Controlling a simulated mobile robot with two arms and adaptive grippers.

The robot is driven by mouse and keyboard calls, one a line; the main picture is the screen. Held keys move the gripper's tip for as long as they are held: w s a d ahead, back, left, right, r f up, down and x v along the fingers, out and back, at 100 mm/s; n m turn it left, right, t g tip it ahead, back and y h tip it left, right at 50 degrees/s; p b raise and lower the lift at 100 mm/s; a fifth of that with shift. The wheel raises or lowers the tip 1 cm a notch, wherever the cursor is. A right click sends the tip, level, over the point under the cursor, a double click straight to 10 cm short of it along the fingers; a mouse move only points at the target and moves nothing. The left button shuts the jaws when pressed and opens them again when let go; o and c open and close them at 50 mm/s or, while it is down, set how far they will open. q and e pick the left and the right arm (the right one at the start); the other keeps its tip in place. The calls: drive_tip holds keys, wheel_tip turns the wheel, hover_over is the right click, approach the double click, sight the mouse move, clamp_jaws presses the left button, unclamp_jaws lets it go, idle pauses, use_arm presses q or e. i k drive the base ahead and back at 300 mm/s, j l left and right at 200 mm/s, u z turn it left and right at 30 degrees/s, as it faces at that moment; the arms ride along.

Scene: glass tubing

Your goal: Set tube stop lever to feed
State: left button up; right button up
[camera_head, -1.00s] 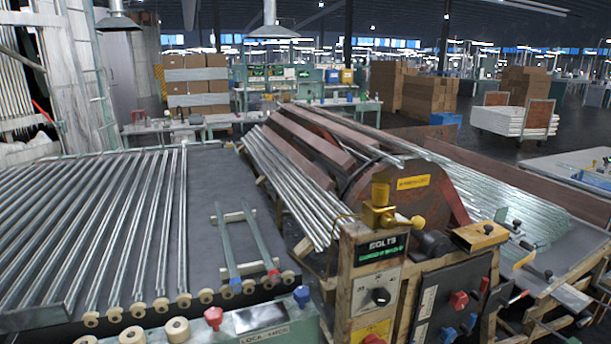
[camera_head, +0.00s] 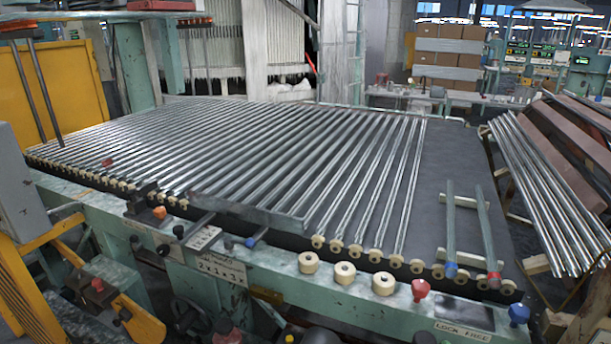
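Several levers and knobs sit along the front of the green tube-feeding machine (camera_head: 330,300). I cannot tell which one is the tube stop lever, and no "feed" marking is readable. A black-tipped lever (camera_head: 195,227) and a blue-tipped lever (camera_head: 258,237) stick out at the front centre-left, beside a small white label. A red knob (camera_head: 420,290) and a blue knob (camera_head: 518,314) flank a "LOCK FREE" plate (camera_head: 463,331) at the lower right. Neither of my grippers is in view.
Many glass tubes (camera_head: 290,150) lie in parallel on the sloping dark bed, with rollers along its front edge. Two short bars (camera_head: 450,230) lie at the bed's right. A tube rack (camera_head: 545,200) stands to the right. Yellow machine parts (camera_head: 30,280) fill the lower left.

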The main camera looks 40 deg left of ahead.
sight(136, 244)
drive_tip(key=u, duration=2.45)
